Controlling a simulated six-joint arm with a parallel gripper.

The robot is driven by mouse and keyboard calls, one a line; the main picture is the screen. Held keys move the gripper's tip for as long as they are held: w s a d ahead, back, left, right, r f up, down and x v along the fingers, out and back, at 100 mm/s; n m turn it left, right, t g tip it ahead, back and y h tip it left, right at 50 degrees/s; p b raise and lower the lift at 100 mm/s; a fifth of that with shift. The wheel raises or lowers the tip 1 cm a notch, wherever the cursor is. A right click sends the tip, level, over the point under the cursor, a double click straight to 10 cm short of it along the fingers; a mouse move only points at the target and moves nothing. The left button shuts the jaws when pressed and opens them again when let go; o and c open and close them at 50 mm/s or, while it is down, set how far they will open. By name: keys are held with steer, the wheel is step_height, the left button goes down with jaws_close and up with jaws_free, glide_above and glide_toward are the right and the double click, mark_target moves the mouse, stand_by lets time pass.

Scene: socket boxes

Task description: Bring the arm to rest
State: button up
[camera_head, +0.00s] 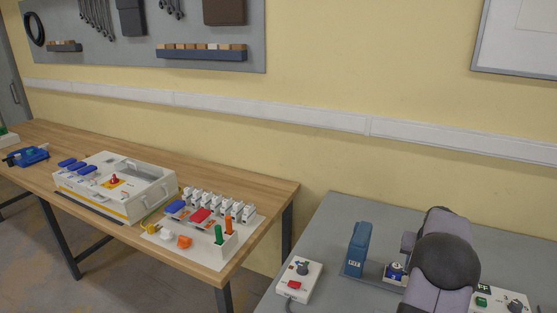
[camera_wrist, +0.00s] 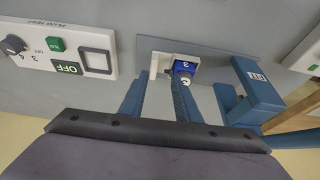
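My gripper (camera_wrist: 158,80) shows in the wrist view with two blue fingers apart and nothing clearly held between them. Ahead of the fingertips is a small white block with a blue part marked 3 (camera_wrist: 184,67), on a dark grey plate (camera_wrist: 215,50). Whether the right finger touches it I cannot tell. The same white and blue piece (camera_head: 396,271) shows in the head view, left of my arm. My dark, rounded arm links hide the gripper in the head view. A blue upright stand (camera_head: 357,247) is left of that piece; it also shows in the wrist view (camera_wrist: 256,83).
A white control box with a knob and red button (camera_head: 300,279) stands at the grey table's left. Another with a green button (camera_head: 499,302) is right of my arm. A wooden bench (camera_head: 255,190) at left holds a white case (camera_head: 115,187) and several small parts.

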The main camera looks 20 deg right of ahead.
steer(key=w+a+r+n+y, duration=0.1)
steer(key=w+a+n+y, duration=0.15)
steer(key=a, duration=1.55)
steer(key=s+a+n+g, duration=0.15)
steer(key=s+a, duration=0.25)
steer(key=a, duration=0.6)
steer(key=s+a+n+g, duration=0.15)
steer(key=s+a, duration=0.25)
steer(key=a, duration=0.6)
steer(key=s+a+f+n, duration=0.2)
steer(key=s+a+n, duration=0.1)
steer(key=s+a, duration=0.6)
step_height(320, 180, down, 13)
steer(key=s+b, duration=0.1)
steer(key=b, duration=1.1)
steer(key=shift+s+d+r+b, duration=0.25)
steer(key=shift+d+b, duration=0.1)
steer(key=shift+d, duration=0.1)
steer(key=shift+r+y, duration=0.15)
steer(key=shift+y, duration=0.1)
step_height(320, 180, up, 12)
steer(key=p, duration=1.2)
steer(key=shift+r+p, duration=0.2)
steer(key=shift+p, duration=0.2)
